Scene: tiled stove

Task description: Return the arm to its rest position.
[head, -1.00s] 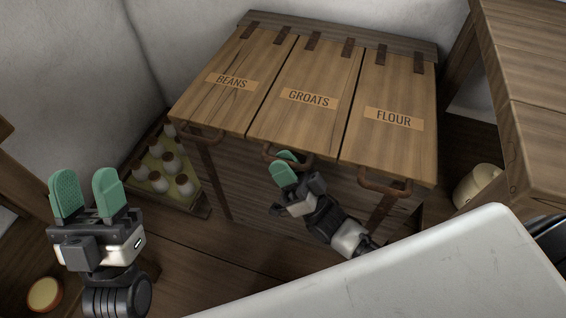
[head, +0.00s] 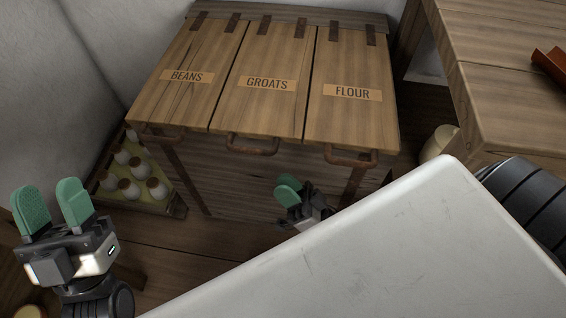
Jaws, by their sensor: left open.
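My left gripper (head: 52,204) is at the lower left, its two green fingers upright and apart with nothing between them. My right gripper (head: 289,190) is low in front of the wooden chest (head: 259,171), below the handle (head: 253,147) of the GROATS lid (head: 262,110) and apart from it. Its green fingers overlap in this view, so the gap between them cannot be judged. No held object shows. The BEANS lid (head: 185,100), the GROATS lid and the FLOUR lid (head: 352,118) are all down. Most of the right forearm is hidden.
A crate (head: 177,211) of several capped bottles stands on the floor left of the chest. A wooden table (head: 510,75) is at the right, with a reddish-brown object (head: 550,66) on it. A pale rounded container (head: 438,144) stands between chest and table.

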